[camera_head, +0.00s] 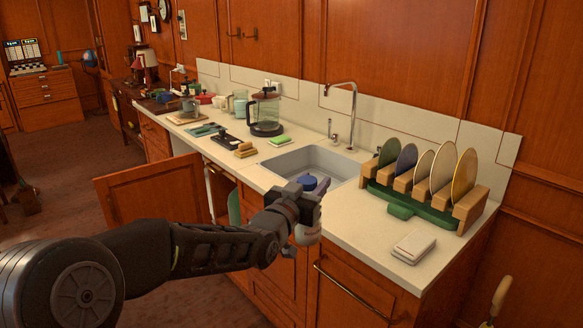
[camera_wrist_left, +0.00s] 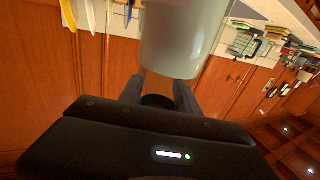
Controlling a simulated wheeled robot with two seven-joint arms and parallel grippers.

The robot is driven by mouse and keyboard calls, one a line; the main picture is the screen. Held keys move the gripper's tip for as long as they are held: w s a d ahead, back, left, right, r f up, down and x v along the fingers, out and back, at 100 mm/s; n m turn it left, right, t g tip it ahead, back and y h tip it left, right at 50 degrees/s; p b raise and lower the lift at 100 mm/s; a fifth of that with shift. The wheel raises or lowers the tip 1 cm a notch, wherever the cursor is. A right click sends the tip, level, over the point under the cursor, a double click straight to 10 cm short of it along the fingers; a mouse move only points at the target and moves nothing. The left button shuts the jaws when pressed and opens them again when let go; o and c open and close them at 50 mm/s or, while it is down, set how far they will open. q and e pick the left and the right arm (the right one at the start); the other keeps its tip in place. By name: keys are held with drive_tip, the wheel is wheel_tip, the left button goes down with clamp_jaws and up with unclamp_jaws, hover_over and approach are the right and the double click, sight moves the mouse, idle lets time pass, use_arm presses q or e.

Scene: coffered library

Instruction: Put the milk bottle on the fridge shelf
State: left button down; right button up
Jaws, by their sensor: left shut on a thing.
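My left gripper (camera_head: 308,200) is in front of the counter by the sink, shut on a pale, whitish bottle, which I take to be the milk bottle (camera_head: 306,235). The bottle's lower part shows below the fingers, and a blue top shows just above them. The gripper hides its middle. In the left wrist view the bottle (camera_wrist_left: 183,38) is a smooth pale cylinder beyond the fingers (camera_wrist_left: 158,92). No fridge shelf can be made out in either view. My right gripper is not in view.
A wooden cabinet door (camera_head: 150,190) stands open left of my forearm; its inside is mostly hidden. Bare counter lies right of the gripper.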

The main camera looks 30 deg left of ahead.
use_arm(q)
drive_tip(key=s+d+f+m+h+p, duration=0.1)
drive_tip(key=s+d+f+p, duration=0.1)
drive_tip(key=d+f, duration=1.3)
wheel_tip(320, 180, down, 5)
drive_tip(key=shift+d+r+h, duration=0.2)
drive_tip(key=shift+d+h, duration=0.1)
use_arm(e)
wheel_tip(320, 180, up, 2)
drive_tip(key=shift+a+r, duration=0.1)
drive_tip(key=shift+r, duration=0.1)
use_arm(q)
drive_tip(key=shift+w, duration=0.1)
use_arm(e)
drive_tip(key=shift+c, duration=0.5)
